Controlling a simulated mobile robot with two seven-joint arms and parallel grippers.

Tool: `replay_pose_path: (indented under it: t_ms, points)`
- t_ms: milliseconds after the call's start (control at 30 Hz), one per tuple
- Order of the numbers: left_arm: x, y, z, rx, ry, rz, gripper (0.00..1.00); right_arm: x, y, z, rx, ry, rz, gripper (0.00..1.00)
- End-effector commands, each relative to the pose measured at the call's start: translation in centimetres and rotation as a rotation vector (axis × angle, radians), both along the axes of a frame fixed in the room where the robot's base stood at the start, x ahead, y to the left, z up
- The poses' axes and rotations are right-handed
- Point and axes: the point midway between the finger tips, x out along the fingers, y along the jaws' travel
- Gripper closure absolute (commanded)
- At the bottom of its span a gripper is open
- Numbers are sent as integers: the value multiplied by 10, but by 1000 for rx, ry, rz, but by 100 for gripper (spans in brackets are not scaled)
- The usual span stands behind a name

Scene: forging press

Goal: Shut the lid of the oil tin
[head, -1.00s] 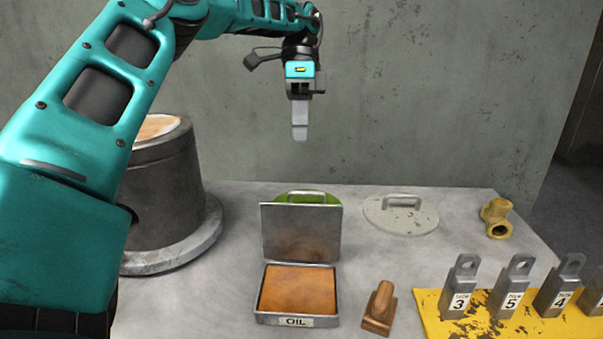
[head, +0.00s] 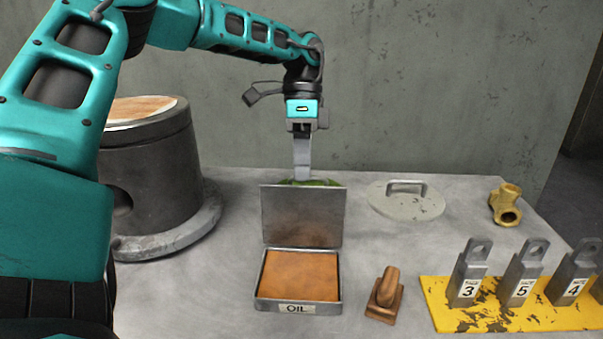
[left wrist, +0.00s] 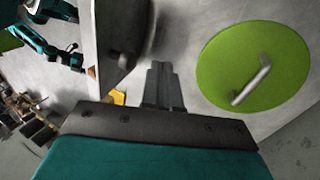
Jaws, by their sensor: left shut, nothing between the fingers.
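The oil tin (head: 298,307) is a shallow metal box labelled OIL with an orange-brown pad inside. Its lid (head: 302,217) stands open, about upright at the back edge of the tin. My left gripper (head: 302,176) points down behind the lid, its fingers shut and empty; the lid's top edge is close to the fingertips in the head view. In the left wrist view the shut fingers (left wrist: 163,82) are beside the lid's back face (left wrist: 112,35); I cannot tell whether they touch. My right gripper is not in view.
A green disc with a handle (left wrist: 255,65) lies behind the lid. A grey round cover (head: 406,200), a brass fitting (head: 505,204), a wooden-handled stamp (head: 385,297) and a yellow plate (head: 500,308) with numbered metal blocks are to the right. A dark cylinder (head: 150,180) stands left.

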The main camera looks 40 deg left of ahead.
Motion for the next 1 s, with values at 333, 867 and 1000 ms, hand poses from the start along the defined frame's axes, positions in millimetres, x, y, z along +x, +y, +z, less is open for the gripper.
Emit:
replay_pose_path:
  t_ms: [333, 867, 1000]
  points:
    - [-16, -14, 1, 0, 0, 1, 100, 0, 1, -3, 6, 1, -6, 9]
    - [-17, -12, 2, 6, -6, 1, 100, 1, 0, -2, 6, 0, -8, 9]
    - [-18, -5, 3, 18, -19, 1, 100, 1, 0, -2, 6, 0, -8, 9]
